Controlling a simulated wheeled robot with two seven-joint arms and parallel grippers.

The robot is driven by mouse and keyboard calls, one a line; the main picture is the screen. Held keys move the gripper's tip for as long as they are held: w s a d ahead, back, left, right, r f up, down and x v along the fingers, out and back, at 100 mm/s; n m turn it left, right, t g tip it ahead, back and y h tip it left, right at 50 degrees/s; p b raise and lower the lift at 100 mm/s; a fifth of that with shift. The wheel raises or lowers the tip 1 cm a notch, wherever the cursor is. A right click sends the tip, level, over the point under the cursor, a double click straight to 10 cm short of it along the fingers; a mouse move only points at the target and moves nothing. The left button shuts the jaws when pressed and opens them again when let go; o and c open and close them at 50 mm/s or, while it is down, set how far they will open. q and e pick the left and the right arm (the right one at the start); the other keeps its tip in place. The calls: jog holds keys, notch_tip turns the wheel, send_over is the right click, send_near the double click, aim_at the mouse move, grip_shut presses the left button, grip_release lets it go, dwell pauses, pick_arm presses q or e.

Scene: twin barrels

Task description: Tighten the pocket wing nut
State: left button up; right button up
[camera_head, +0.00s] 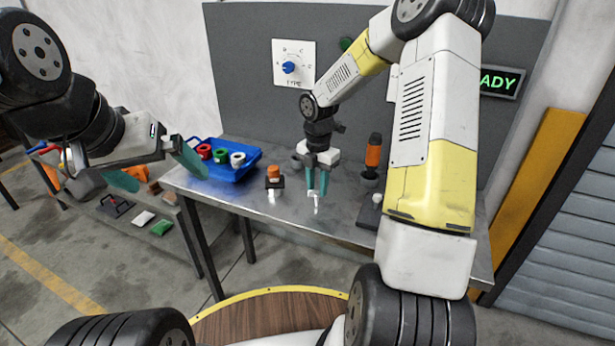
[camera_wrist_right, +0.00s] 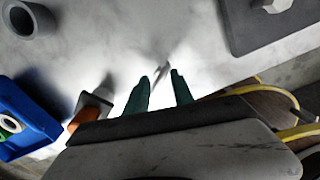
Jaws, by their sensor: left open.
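My right gripper (camera_head: 317,188) points down just above the metal table. Its teal fingers are apart in the right wrist view (camera_wrist_right: 160,85). A small pale, thin piece (camera_head: 315,197) is just below the fingertips. It shows as a thin grey sliver (camera_wrist_right: 161,74) between and beyond the fingertips, but I cannot tell whether it is the wing nut or whether the fingers touch it.
A blue tray (camera_head: 222,178) holds red, green and white rings. An orange-topped piece on a dark base (camera_head: 274,176) stands left of my right gripper. An orange-handled tool (camera_head: 373,152) stands to its right. A panel with a blue knob (camera_head: 289,68) is behind.

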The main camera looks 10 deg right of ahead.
jog(key=shift+r, duration=3.3)
